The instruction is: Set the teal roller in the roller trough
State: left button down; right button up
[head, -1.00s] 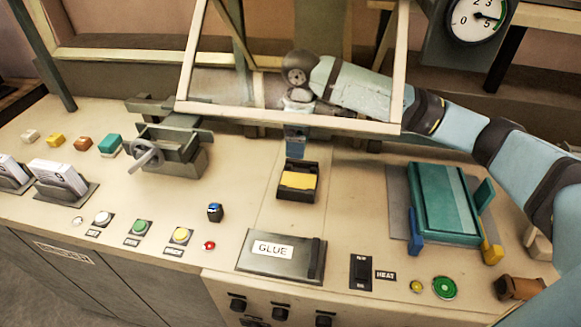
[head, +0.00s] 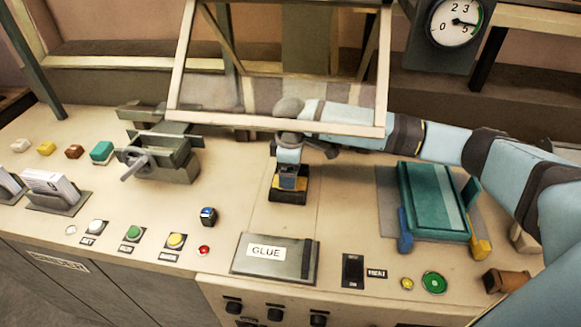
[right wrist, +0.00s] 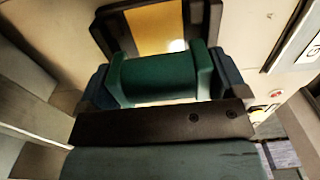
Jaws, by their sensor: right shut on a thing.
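The teal roller (right wrist: 158,76) lies crosswise between the fingers of my right gripper in the right wrist view. My right gripper (head: 292,180) is shut on it. In the head view the gripper points down over a small dark tray with a yellow bed, which looks like the roller trough (head: 276,196). The hand hides the roller and much of the tray there. In the right wrist view the tray's dark rim (right wrist: 106,34) and yellow bed show just beyond the roller. I cannot tell whether roller and tray touch. My left gripper is not in view.
The GLUE panel (head: 265,270) lies in front of the tray. A grey vise-like holder (head: 172,165) is to the left. A teal press (head: 435,200) is to the right. The bench around the tray is clear.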

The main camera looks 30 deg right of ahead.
jog(key=shift+f, duration=0.1)
jog(key=shift+f+p, duration=0.35)
jog(key=shift+f, duration=0.1)
jog(key=o, duration=1.3)
notch_tip(320, 180, up, 12)
jog(key=shift+r+b, duration=0.15)
jog(key=shift+b, duration=1)
jog(key=shift+r, duration=0.45)
jog(key=shift+a, duration=0.1)
